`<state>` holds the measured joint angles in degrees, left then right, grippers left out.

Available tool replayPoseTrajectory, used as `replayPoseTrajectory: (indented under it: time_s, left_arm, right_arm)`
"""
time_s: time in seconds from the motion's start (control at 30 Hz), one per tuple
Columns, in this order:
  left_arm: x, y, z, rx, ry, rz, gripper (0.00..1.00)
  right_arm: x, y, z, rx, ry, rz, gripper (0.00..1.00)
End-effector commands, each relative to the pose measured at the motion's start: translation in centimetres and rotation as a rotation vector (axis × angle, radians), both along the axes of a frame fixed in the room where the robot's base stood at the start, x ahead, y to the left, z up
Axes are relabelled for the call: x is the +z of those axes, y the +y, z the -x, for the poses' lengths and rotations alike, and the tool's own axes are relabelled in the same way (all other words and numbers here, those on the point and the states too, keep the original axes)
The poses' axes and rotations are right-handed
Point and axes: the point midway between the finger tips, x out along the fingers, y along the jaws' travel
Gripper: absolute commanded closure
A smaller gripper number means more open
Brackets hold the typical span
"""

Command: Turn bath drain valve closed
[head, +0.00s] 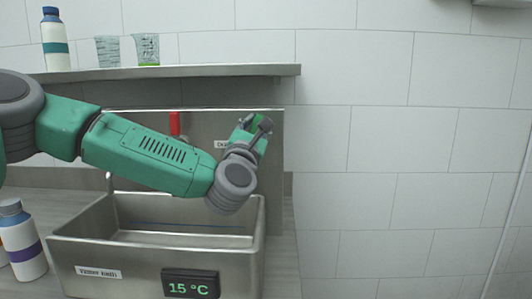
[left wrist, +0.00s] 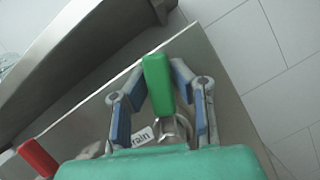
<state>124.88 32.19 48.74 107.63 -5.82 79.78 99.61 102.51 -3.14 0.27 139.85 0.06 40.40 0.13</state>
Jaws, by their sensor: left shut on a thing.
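The drain valve has a green handle (left wrist: 158,80) on a metal stem, beside a white label (left wrist: 142,137) that reads "rain" in the left wrist view. My left gripper (left wrist: 160,74) has its two fingers on either side of the green handle and is shut on it. In the head view my left gripper (head: 254,132) is at the right part of the steel back panel (head: 274,160), where the hand mostly hides the valve. My right gripper is in neither view.
A red handle (head: 174,124) is left of the drain valve on the same panel. Below is a steel basin (head: 120,262) with a 15 °C display (head: 190,284). A shelf (head: 220,71) with a bottle (head: 54,40) and two glasses runs above. Bottles stand at lower left.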

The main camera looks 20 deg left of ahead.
Motion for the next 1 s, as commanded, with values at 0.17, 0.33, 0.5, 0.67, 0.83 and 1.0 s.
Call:
replayPoseTrajectory:
  time_s: [0.17, 0.33, 0.5, 0.67, 0.83, 1.0]
  left_arm:
    - [-1.6, 0.8, 0.2, 0.001, -0.021, 0.142, 1.0]
    - [-1.3, 1.3, 0.3, -0.001, -0.051, 0.25, 1.0]
    - [-1.0, 1.6, 0.4, -0.002, -0.073, 0.326, 1.0]
    - [-0.9, 1.7, 0.5, -0.002, -0.084, 0.366, 1.0]
    - [-0.7, 1.8, 0.5, -0.002, -0.089, 0.386, 1.0]
    - [-0.7, 1.9, 0.5, -0.002, -0.09, 0.388, 1.0]
  right_arm:
    - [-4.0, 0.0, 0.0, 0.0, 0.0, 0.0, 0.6]
    - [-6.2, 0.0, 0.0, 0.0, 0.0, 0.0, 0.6]
    - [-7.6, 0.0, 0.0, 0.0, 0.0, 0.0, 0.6]
    - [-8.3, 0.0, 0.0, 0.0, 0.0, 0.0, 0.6]
    - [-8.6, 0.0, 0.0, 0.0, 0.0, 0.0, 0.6]
    - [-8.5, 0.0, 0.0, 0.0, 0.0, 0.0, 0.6]
